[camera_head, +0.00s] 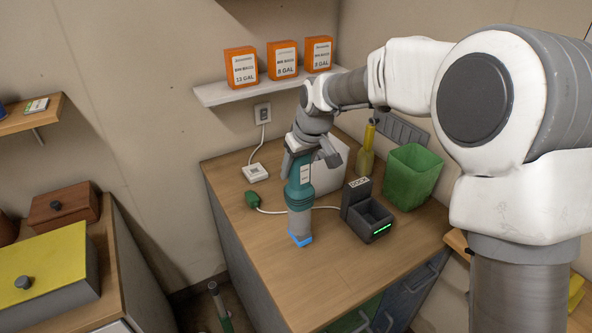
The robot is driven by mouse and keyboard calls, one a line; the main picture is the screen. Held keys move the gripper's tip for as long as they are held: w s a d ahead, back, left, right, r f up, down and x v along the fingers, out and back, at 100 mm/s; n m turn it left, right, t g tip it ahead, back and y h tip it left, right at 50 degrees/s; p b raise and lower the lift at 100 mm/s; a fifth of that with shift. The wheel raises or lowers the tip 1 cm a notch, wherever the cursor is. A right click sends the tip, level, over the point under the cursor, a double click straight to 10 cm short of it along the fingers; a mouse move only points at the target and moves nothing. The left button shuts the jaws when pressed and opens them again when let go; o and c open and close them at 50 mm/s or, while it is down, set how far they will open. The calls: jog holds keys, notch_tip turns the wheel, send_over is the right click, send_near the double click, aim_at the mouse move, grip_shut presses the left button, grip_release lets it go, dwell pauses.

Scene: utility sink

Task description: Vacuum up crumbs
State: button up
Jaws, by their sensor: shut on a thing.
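A teal and grey handheld vacuum (299,196) stands upright over the wooden counter, nozzle down. My gripper (313,152) is shut on its upper part from above. The blue nozzle tip (300,238) is at the counter surface; I cannot tell whether it touches. A dark dock (366,216) labelled "DOCK" with a green light stands to the right of the vacuum, and its cradle is empty. I cannot make out any crumbs on the counter.
A green plug-like piece (252,200) with a white cord lies left of the vacuum. A white box (328,165), a yellow bottle (366,151) and a green bin (410,176) stand behind. A white charger (255,172) sits near the wall. The front counter (300,285) is clear.

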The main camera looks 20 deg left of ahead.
jog(key=shift+r+p, duration=0.9)
jog(key=shift+r, duration=1)
